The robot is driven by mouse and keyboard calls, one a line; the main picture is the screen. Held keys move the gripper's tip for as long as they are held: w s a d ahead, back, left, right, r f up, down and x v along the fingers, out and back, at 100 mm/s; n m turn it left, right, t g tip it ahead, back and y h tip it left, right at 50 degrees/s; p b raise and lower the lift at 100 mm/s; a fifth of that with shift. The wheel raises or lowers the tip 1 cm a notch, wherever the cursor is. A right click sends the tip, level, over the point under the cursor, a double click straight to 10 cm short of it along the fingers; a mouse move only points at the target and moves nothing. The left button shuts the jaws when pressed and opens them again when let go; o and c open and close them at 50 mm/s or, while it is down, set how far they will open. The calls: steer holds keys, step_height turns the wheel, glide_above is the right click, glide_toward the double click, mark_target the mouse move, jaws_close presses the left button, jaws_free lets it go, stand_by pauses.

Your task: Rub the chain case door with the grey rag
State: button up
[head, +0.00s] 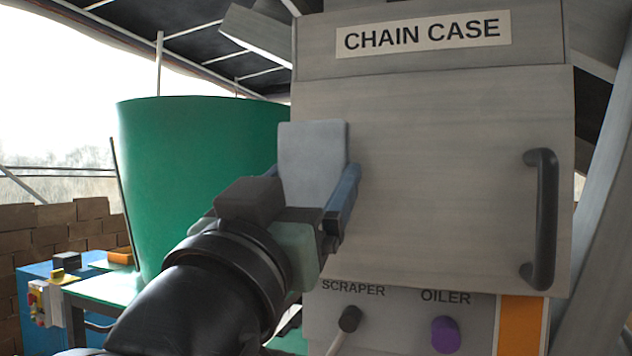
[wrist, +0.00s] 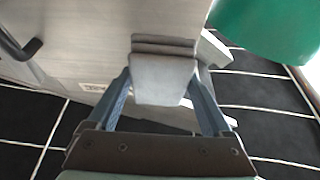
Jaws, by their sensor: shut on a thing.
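The chain case door (head: 440,170) is a flat grey metal panel with a black bar handle (head: 543,220) at its right side, below a "CHAIN CASE" label. My gripper (head: 332,200) is at the door's left part in the head view. It is shut on the grey rag (head: 312,160), a light grey folded pad. In the wrist view the rag (wrist: 163,78) sits between the two blue fingers, with its far end at the door face (wrist: 90,45). The rag appears to be against or very near the door; contact itself is hard to tell.
A large green tub (head: 200,170) stands left of the case. Below the door are a scraper lever (head: 350,319) and a purple oiler knob (head: 445,334). A green-topped table (head: 105,284) and a blue box (head: 38,290) are at lower left.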

steer(key=shift+s, duration=0.2)
steer(key=shift+s+a, duration=0.25)
steer(key=shift+s, duration=0.4)
steer(key=shift+s+a, duration=0.25)
steer(key=shift+s, duration=0.4)
